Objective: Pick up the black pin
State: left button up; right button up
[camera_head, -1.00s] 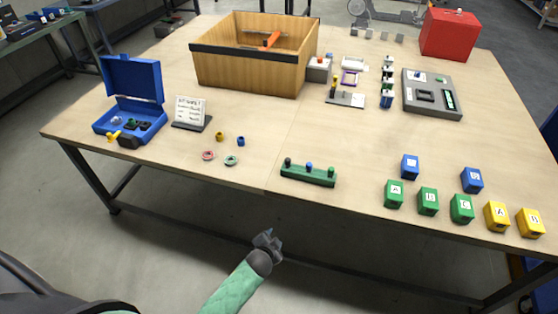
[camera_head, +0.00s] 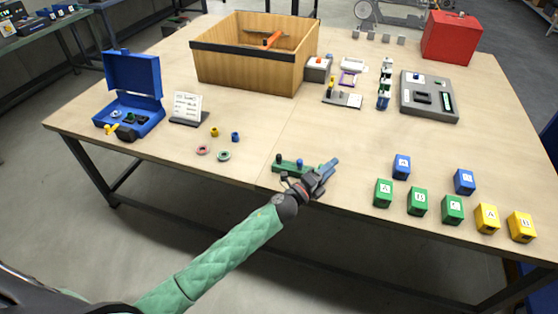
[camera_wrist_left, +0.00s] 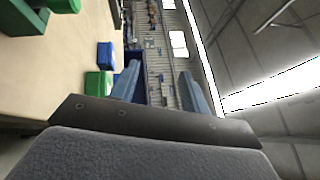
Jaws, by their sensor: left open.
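The black pin (camera_head: 278,158) stands at the left end of a small green rack (camera_head: 284,168) near the table's front edge. The rack's right part is hidden behind my left gripper (camera_head: 326,169). That gripper is open, pointing up and right, to the right of the black pin and apart from it. In the left wrist view its two blue-grey fingers (camera_wrist_left: 158,85) are spread with nothing between them. The black pin is not seen there. My right gripper is not in view.
Blue, green and yellow lettered blocks (camera_head: 418,201) stand to the right of the rack. Small rings and nuts (camera_head: 223,156), a sign (camera_head: 187,109) and an open blue case (camera_head: 132,95) are to the left. A wooden bin (camera_head: 245,70) stands behind. The table middle is clear.

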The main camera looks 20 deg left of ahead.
pick_arm(q)
jog(key=d+r+m+g+h, duration=0.3)
jog(key=d+m+g+h, duration=0.2)
jog(key=m, duration=0.5)
jog(key=m+g+y, duration=1.2)
jog(key=m+y, duration=0.4)
jog(key=m, duration=0.5)
send_over(279, 155)
jog(key=f, duration=0.4)
jog(key=shift+s+d+b, duration=0.25)
jog(key=shift+d+b, duration=0.1)
jog(key=shift+a+f, duration=0.2)
jog(key=shift+a, duration=0.05)
jog(key=shift+f+p, duration=0.45)
jog(key=shift+f, duration=0.2)
jog(key=shift+w+f, duration=0.1)
jog(key=shift+f, duration=0.3)
notch_tip(279, 155, down, 4)
jog(key=p, duration=0.3)
jog(key=shift+w+a+f, duration=0.1)
jog(key=shift+w+a, duration=0.05)
jog(key=shift+f, duration=0.5)
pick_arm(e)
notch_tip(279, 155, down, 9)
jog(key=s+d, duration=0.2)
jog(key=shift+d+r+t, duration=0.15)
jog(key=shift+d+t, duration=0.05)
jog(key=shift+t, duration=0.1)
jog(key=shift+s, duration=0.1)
